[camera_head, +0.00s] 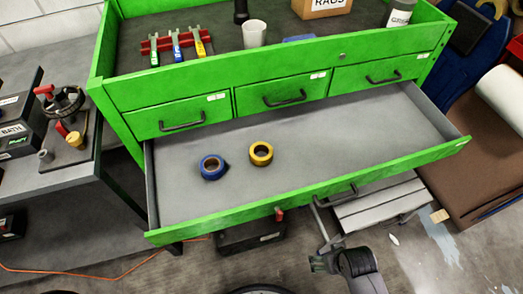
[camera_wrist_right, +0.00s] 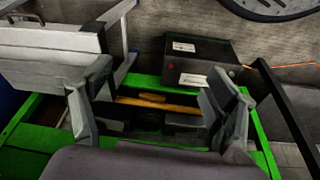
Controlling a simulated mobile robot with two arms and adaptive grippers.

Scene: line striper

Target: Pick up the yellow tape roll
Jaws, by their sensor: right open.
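The yellow tape roll (camera_head: 261,154) lies flat in the open grey drawer (camera_head: 330,143) of the green cabinet. A blue tape roll (camera_head: 212,167) lies to its left, a little apart. My right gripper (camera_head: 324,254) is in front of and below the drawer's green front, outside the drawer and well away from the roll. In the right wrist view its two fingers (camera_wrist_right: 155,105) are spread with nothing held between them. A green edge and an orange-yellow strip show beyond the fingers; I cannot tell what the strip is. My left gripper is not in view.
The drawer front (camera_head: 310,194) has a dark handle (camera_head: 336,197). A step stool (camera_head: 382,207) stands on the floor at right. A black box (camera_head: 250,237) is below the drawer. The cabinet top holds a white cup (camera_head: 254,34) and markers in a red rack. Most of the drawer is bare.

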